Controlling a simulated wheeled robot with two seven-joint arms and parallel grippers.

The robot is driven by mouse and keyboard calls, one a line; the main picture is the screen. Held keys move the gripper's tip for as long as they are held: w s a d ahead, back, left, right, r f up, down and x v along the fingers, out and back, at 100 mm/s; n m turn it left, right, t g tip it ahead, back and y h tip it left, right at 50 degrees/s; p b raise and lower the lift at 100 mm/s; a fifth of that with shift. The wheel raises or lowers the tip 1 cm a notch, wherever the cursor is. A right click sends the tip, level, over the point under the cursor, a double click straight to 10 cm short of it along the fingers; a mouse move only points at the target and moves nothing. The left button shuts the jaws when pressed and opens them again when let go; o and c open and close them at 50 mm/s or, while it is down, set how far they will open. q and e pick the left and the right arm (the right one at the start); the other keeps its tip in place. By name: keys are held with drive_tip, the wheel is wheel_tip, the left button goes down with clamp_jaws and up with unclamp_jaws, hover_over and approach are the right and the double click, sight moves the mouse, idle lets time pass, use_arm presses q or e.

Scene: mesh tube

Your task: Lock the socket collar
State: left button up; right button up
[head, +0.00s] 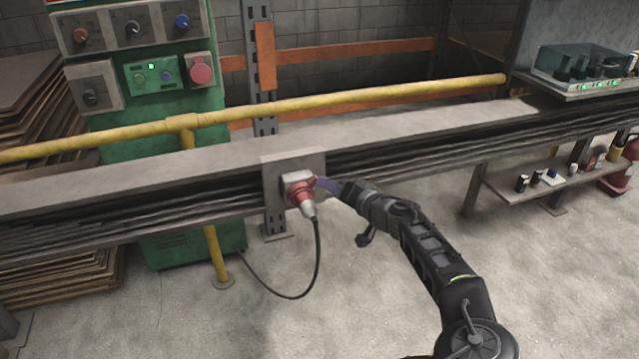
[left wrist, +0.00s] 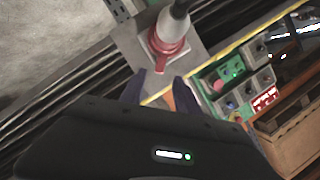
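The socket (head: 294,178) is a pale housing on a grey plate fixed to the long rail. A red collar (head: 302,193) sits at the socket, with a pale plug body (head: 308,209) and a black cable hanging down from it. The red collar also shows in the left wrist view (left wrist: 166,50), just beyond the fingertips. My left gripper (head: 323,184) is right beside the collar, on its right in the head view. In the left wrist view its two fingers (left wrist: 160,78) are apart with nothing held between them. I cannot tell whether a finger touches the collar. My right gripper is out of view.
A yellow pipe (head: 340,98) runs behind the long grey rail (head: 420,133). A green control cabinet (head: 150,110) with knobs and a red button stands at left. The black cable (head: 316,262) loops below the socket. The concrete floor in front is clear.

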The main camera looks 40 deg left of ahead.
sight(313, 182)
use_arm(q)
drive_tip(key=x, duration=0.5)
drive_tip(key=shift+w+a+b, duration=0.1)
drive_tip(key=shift+a+b, duration=0.2)
drive_tip(key=shift+c, duration=0.6)
drive_tip(key=shift+f, duration=0.1)
clamp_jaws()
